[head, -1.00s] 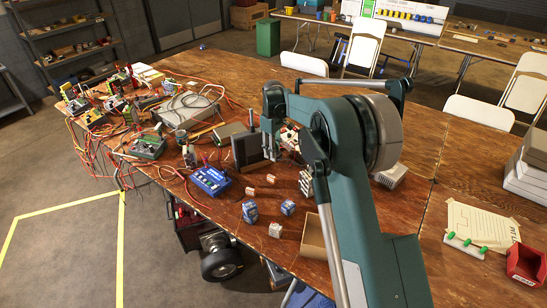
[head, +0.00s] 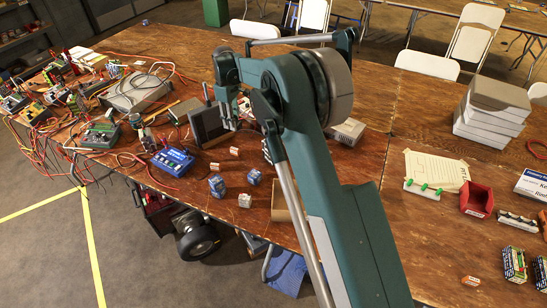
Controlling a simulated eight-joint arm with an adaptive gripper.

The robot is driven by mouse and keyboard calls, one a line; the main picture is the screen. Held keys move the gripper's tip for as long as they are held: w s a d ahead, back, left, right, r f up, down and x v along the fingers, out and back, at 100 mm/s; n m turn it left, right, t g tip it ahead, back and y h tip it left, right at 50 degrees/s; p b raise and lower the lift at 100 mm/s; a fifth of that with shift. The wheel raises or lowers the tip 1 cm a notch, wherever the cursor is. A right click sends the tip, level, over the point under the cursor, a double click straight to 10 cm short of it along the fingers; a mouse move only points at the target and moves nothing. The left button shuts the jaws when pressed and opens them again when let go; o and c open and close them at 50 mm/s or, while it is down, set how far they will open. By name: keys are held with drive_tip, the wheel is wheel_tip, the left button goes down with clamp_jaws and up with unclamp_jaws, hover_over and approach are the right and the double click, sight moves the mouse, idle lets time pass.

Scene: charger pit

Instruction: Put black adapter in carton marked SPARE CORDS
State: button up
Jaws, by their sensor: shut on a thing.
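My arm reaches over the wooden table, and its wrist hangs down at the table's middle. My gripper (head: 232,113) is small and partly hidden behind my own arm links. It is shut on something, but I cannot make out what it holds. I cannot pick out the black adapter with certainty. An open brown carton (head: 281,203) stands near the table's front edge, partly hidden by my arm. No SPARE CORDS marking is readable on it or elsewhere.
A dark upright panel (head: 212,126) stands beside my gripper. A blue device (head: 173,160), small blue-and-white blocks (head: 217,186) and tangled cables lie left. At right are stacked grey boxes (head: 490,118), a red bin (head: 477,199), a paper sheet (head: 436,169) and a white lettered box (head: 533,185).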

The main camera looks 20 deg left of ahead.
wheel_tip(320, 180, up, 5)
drive_tip(key=shift+r, duration=0.1)
drive_tip(key=shift+d+r, duration=0.2)
drive_tip(key=shift+r, duration=0.1)
drive_tip(key=shift+s+d, duration=0.1)
drive_tip(key=shift+d, duration=0.2)
drive_tip(key=s+d, duration=0.7)
drive_tip(key=d, duration=0.6)
drive_tip(key=s+d, duration=0.6)
drive_tip(key=d, duration=0.7)
drive_tip(key=s+d, duration=0.7)
drive_tip(key=d, duration=0.6)
wheel_tip(320, 180, down, 5)
drive_tip(key=shift+f+p, duration=0.1)
drive_tip(key=shift+p, duration=0.25)
drive_tip(key=shift+f+b, duration=0.65)
drive_tip(key=shift+f, duration=2.5)
